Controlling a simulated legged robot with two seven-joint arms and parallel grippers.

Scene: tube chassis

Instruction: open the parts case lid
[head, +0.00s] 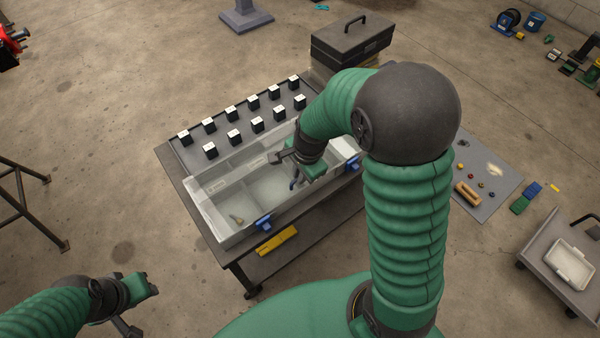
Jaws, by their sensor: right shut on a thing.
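The parts case (222,228) is a long translucent box with blue latches (264,222) on its near side, lying on a dark workbench. I cannot tell whether a clear lid covers it. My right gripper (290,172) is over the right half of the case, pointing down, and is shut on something. A small dark blue piece shows at its fingers, but what it holds is mostly hidden by the gripper and arm. My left gripper (140,306) is at the lower left, well away from the case, with its fingers apart and empty.
Several black blocks with white tops (233,137) stand in rows on a grey board behind the case. A dark toolbox (350,40) stands at the back. A yellow item (276,240) is on the lower shelf. A grey mat (487,170) with small parts lies right.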

